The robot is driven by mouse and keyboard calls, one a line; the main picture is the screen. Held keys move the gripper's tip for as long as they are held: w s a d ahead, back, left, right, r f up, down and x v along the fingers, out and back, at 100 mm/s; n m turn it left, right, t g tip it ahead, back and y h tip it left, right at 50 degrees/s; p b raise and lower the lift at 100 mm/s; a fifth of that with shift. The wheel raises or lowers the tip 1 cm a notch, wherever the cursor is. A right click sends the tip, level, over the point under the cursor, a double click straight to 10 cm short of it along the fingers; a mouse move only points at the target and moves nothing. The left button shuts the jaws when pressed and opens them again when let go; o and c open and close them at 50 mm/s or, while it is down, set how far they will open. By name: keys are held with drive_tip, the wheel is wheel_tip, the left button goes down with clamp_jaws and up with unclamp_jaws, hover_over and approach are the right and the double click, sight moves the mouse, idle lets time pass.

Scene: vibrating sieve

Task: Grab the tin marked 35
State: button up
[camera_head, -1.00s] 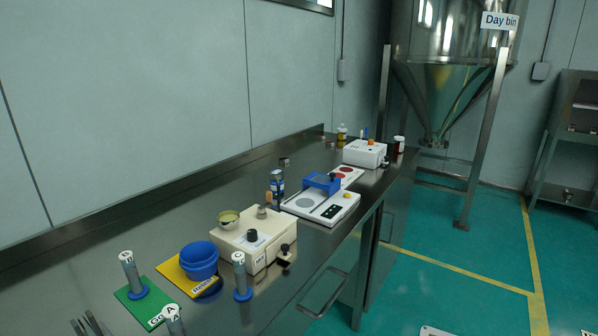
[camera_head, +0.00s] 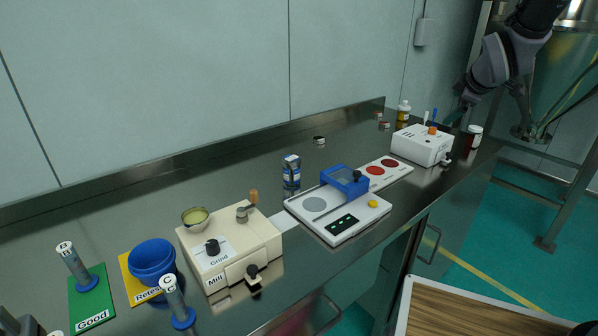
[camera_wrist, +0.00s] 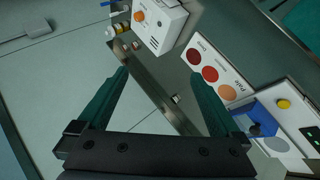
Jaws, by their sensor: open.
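Several small tins stand near the back of the steel bench. One dark tin with a pale band (camera_head: 319,140) is behind the blue-capped jar, and two more, one nearer (camera_head: 386,124) and one farther (camera_head: 380,116), are by the back ledge left of the white box. No number is readable on any of them, so I cannot tell which is 35. In the wrist view a small tin (camera_wrist: 175,99) shows between the fingers, apart from them. My gripper (camera_wrist: 156,75) is open and empty, above the bench. In the head view my arm is at upper right.
The white box (camera_head: 423,146), a yellow-labelled bottle (camera_head: 403,111), the sieve device (camera_head: 338,214), the jar (camera_head: 291,170) and the mill (camera_head: 228,250) stand on the bench (camera_head: 230,165). Blue bowls (camera_head: 152,262) and labelled cylinders are at front left. The back strip is mostly clear.

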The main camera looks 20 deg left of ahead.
drive_tip(key=w+a+f+n+y, duration=0.1)
drive_tip(key=a+f+n, duration=0.2)
drive_tip(key=a+n, duration=0.15)
drive_tip(key=w+a+f+n, duration=0.1)
drive_tip(key=a+f+n, duration=0.2)
drive_tip(key=a, duration=0.3)
drive_tip(key=n+y, duration=0.5)
drive_tip(key=n, duration=1)
hover_over(297, 168)
drive_tip(key=w+d, duration=0.5)
drive_tip(key=d, duration=0.6)
wheel_tip(297, 168, down, 10)
drive_tip(key=s+a+f+n+y, duration=0.1)
drive_tip(key=s+a+n, duration=0.1)
drive_tip(key=s+a+f+n+g+y, duration=0.1)
drive_tip(key=s+a+f+n, duration=0.1)
drive_tip(key=a+n, duration=0.1)
drive_tip(key=s+a+f+n+g, duration=0.1)
drive_tip(key=s+a+n, duration=0.1)
drive_tip(key=shift+s+a+f+n+y, duration=0.15)
drive_tip(key=shift+s+f+n+y, duration=0.2)
drive_tip(key=shift+s+f+y, duration=0.05)
drive_tip(key=x, duration=0.4)
drive_tip(key=shift+s+a+f, duration=0.1)
drive_tip(key=shift+a+f, duration=0.2)
drive_tip(key=shift+a, duration=0.1)
drive_tip(key=shift+r+x, duration=0.2)
drive_tip(key=shift+x, duration=2.8)
drive_tip(key=shift+r, duration=0.1)
drive_tip(key=c, duration=1.4)
